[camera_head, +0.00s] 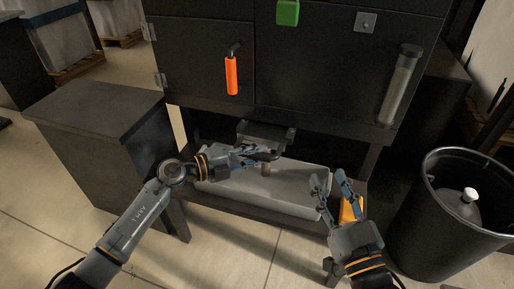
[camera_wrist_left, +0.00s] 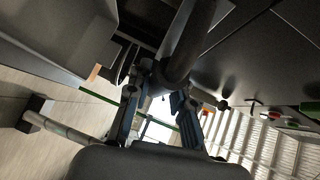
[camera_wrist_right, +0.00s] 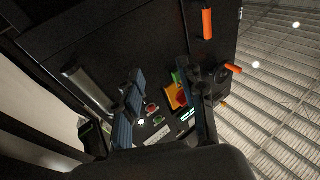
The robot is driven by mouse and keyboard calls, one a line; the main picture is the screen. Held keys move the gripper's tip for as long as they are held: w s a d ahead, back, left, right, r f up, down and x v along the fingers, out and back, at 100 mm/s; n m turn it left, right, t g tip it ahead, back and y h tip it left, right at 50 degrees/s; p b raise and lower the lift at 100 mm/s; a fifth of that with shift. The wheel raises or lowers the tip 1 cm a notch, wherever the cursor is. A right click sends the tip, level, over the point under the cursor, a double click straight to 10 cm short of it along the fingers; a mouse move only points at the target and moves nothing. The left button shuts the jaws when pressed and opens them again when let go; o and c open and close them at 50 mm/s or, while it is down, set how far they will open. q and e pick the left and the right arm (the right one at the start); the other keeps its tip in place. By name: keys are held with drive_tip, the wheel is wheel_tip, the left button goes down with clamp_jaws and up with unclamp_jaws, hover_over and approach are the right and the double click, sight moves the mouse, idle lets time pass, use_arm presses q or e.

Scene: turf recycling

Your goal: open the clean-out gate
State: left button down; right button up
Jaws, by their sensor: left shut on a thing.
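The clean-out gate (camera_head: 262,131) appears to be the dark grey fitting low under the black machine, above a pale grey tray (camera_head: 285,190). My left gripper (camera_head: 264,153) is in front of it, shut on a dark bar-like handle. In the left wrist view the dark round bar (camera_wrist_left: 192,40) runs between the fingers of my left gripper (camera_wrist_left: 162,98). The gripper partly hides where the bar meets the gate. My right gripper (camera_head: 331,186) is open and empty, to the right of the tray's front. It also shows open in the right wrist view (camera_wrist_right: 165,95).
An orange handle (camera_head: 231,75) is on the machine's upper door. A clear tube (camera_head: 400,85) stands at right. A black bin (camera_head: 432,225) holds a white-capped bottle (camera_head: 460,203). A dark cabinet (camera_head: 95,105) stands left. An orange object (camera_head: 350,209) is behind my right gripper.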

drive_tip(key=s+d+f+g+h+p, duration=0.25)
drive_tip(key=f+g, duration=0.45)
drive_tip(key=f, duration=0.4)
use_arm(q)
drive_tip(key=s+a+p, duration=0.2)
drive_tip(key=s, duration=0.5)
drive_tip(key=shift+f, duration=0.15)
use_arm(e)
drive_tip(key=s+d+f+g+h, duration=0.1)
drive_tip(key=s+d+f+g, duration=0.2)
drive_tip(key=s+f+g, duration=0.4)
drive_tip(key=s, duration=0.3)
drive_tip(key=shift+s+d+f+m+h, duration=0.2)
drive_tip(key=shift+s+d+m+h, duration=0.1)
drive_tip(key=shift+d+m+h, duration=0.1)
use_arm(q)
drive_tip(key=c, duration=1.1)
unclamp_jaws()
drive_tip(key=shift+w, duration=0.1)
drive_tip(key=shift+c, duration=0.2)
drive_tip(key=shift+a, duration=0.1)
use_arm(e)
drive_tip(key=shift+a, duration=0.1)
